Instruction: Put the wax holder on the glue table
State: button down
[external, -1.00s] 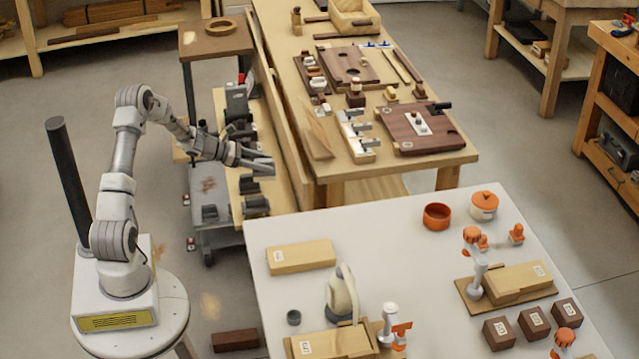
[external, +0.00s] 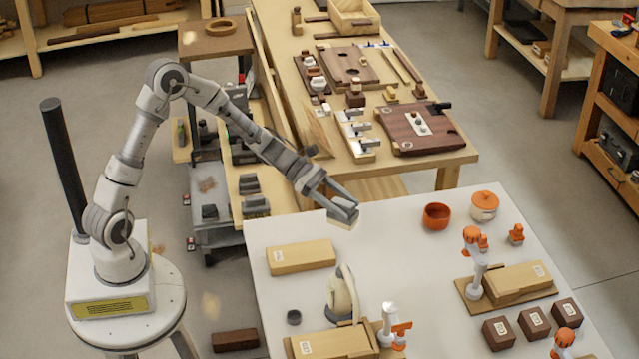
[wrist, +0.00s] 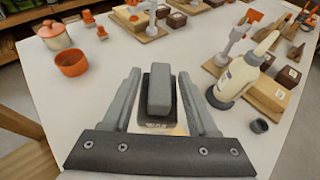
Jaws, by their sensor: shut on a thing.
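My gripper (external: 334,196) is over the back left part of the white glue table (external: 390,235). It is shut on the wax holder (wrist: 159,95), a dark grey block with a small pale label, which sits between the fingers in the wrist view. In the external view the wax holder (external: 343,214) shows at the fingertips, above the tabletop; the exact gap below it is hard to tell. The cream glue bottle (external: 342,293) stands nearer the table's front, and it also shows right of the gripper in the wrist view (wrist: 240,72).
A pale wooden block (external: 301,257) lies at the table's left. An orange bowl (external: 436,216) and a lidded pot (external: 484,206) stand at the back right. A small dark cup (external: 293,317) is near the glue bottle. The table's middle is clear. A wooden workbench (external: 330,165) is behind.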

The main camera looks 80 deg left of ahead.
jog(key=shift+s+d+r, duration=0.1)
jog(key=shift+d+r, duration=0.05)
jog(key=shift+d, duration=0.45)
jog(key=shift+w+a+f+b, duration=0.35)
jog(key=shift+w+a+f, duration=0.35)
jog(key=shift+a+f, duration=1.15)
jog(key=shift+w+a+f+b, duration=0.4)
jog(key=shift+w+a+f, duration=0.35)
jog(key=shift+a+f, duration=1.05)
jog(key=shift+w+a+f+b, duration=0.35)
jog(key=shift+w+a+f, duration=0.35)
jog(key=shift+a+f, duration=1.15)
jog(key=shift+f, duration=0.1)
jog(key=shift+f, duration=0.15)
jog(key=shift+c, duration=0.9)
grip_release()
